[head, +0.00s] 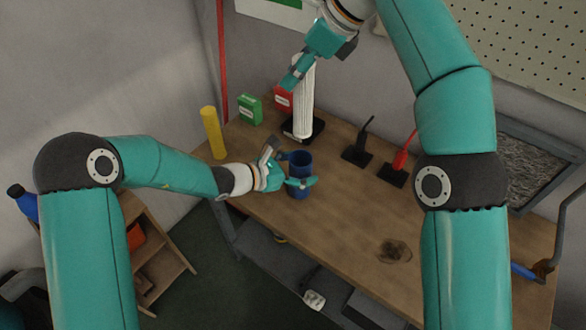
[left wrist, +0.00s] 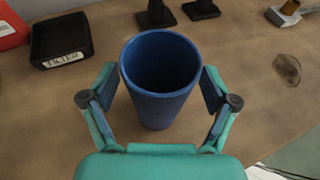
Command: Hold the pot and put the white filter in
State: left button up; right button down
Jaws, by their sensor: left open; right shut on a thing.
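The blue pot (head: 300,161) stands upright on the wooden table; in the left wrist view, the pot (left wrist: 160,98) has an open top and looks empty inside. My left gripper (head: 287,169) is open, with one finger on each side of the pot. In the left wrist view a small gap shows between the fingers and the pot wall. My right gripper (head: 298,72) is shut on the upper part of the tall white filter (head: 304,100). The filter is upright behind the pot, over the black tray marked FILTER (left wrist: 62,42), which looks empty in the left wrist view.
A yellow cylinder (head: 212,132), a green box (head: 249,110) and a red box (head: 283,98) stand along the far left. Black and red tools on black bases (head: 357,155) stand right of the pot. The table's front right is mostly clear, with a dark stain.

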aim_at(295, 124)
pick_arm(q)
jog(key=c, duration=1.3)
jog(key=shift+c, duration=0.2)
pick_arm(e)
jog(key=shift+f, duration=6.5)
jog(key=c, duration=0.6)
grip_release()
pick_arm(q)
jog(key=shift+w, duration=0.1)
jog(key=o, duration=1.3)
pick_arm(e)
jog(key=v, duration=1.2)
